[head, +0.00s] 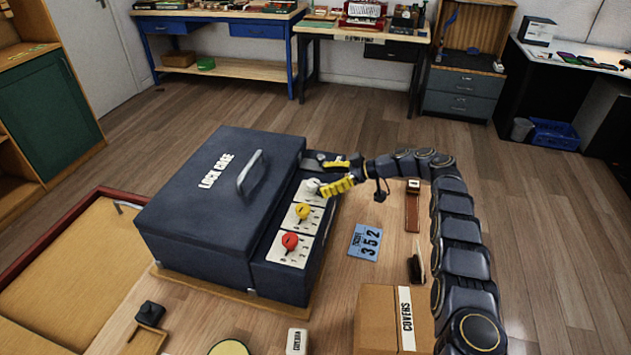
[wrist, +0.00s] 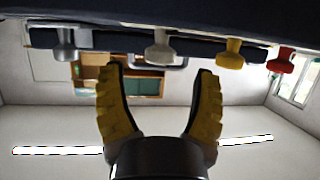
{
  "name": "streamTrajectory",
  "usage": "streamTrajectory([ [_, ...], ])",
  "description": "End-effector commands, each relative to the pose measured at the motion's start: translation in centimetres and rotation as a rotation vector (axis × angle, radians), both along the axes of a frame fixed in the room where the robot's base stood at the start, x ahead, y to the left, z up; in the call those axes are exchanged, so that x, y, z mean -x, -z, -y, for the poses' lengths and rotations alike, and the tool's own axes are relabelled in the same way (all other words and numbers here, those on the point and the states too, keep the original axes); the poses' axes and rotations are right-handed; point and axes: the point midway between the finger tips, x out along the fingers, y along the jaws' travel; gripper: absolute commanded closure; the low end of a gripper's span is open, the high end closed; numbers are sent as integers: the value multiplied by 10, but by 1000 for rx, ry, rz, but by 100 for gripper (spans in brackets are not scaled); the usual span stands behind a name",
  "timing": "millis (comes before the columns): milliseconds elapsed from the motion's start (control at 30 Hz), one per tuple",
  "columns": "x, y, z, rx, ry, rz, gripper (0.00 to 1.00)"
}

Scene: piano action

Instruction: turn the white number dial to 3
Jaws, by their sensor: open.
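My gripper (head: 324,177) has yellow fingers spread open, one partly over the white dial's plate. It also shows in the wrist view (wrist: 159,72) with nothing between its fingers. I cannot read the dial's setting; the nearer finger hides part of its plate.
The lock case (head: 210,235) fills the left middle, with a raised handle (head: 250,173). A silver knob (wrist: 64,44) is beside the white dial. A blue card reading 352 (head: 364,242) and a covers box (head: 378,318) lie right of the case.

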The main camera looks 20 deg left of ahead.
Motion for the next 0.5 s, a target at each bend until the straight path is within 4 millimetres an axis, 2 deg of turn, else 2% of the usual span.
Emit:
streamTrajectory([
  [200, -5, -13, 32, 0, 1, 2, 36],
  [500, -5, -16, 38, 0, 0, 0, 36],
])
